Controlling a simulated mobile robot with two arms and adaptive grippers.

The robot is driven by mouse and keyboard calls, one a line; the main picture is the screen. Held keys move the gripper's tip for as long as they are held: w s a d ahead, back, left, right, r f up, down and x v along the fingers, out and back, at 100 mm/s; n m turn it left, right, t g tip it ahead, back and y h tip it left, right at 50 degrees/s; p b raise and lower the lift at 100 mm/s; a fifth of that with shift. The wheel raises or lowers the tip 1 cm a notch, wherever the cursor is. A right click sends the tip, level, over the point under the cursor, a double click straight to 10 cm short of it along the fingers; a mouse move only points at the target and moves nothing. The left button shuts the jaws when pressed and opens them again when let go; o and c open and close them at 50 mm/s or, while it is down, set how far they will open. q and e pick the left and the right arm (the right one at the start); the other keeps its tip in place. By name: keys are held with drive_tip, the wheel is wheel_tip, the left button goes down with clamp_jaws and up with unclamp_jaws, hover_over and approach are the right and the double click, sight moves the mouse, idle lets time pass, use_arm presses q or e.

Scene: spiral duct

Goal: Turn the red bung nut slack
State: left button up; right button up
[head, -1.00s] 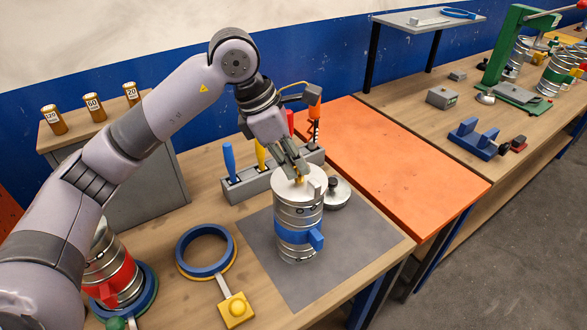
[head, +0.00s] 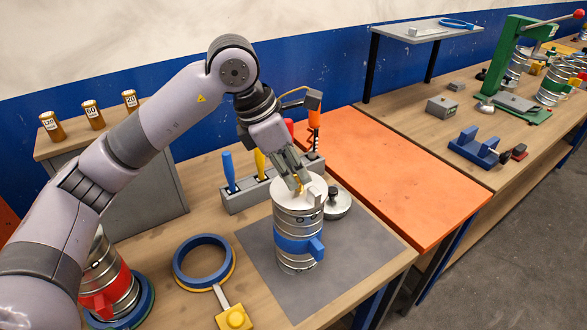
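A red-banded metal can (head: 128,292) stands at the lower left, partly hidden behind my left arm. A red block (head: 98,304) sticks out from its band; I cannot tell whether this is the bung nut. A blue-banded can (head: 298,222) stands upright on a grey mat (head: 345,265), with a blue block (head: 316,249) on its side. My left gripper (head: 300,182) points down at this can's lid, its fingers beside a small yellow piece. I cannot tell whether they grip it. My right gripper is out of view.
A blue ring (head: 203,240) with a yellow-ended handle (head: 234,318) lies left of the mat. A tool rack (head: 240,200) and a round lidded piece (head: 338,207) stand behind the can. The orange bench top (head: 400,170) is clear.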

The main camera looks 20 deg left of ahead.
use_arm(q)
drive_tip(key=v, duration=1.2)
drive_tip(key=shift+a+f, duration=0.1)
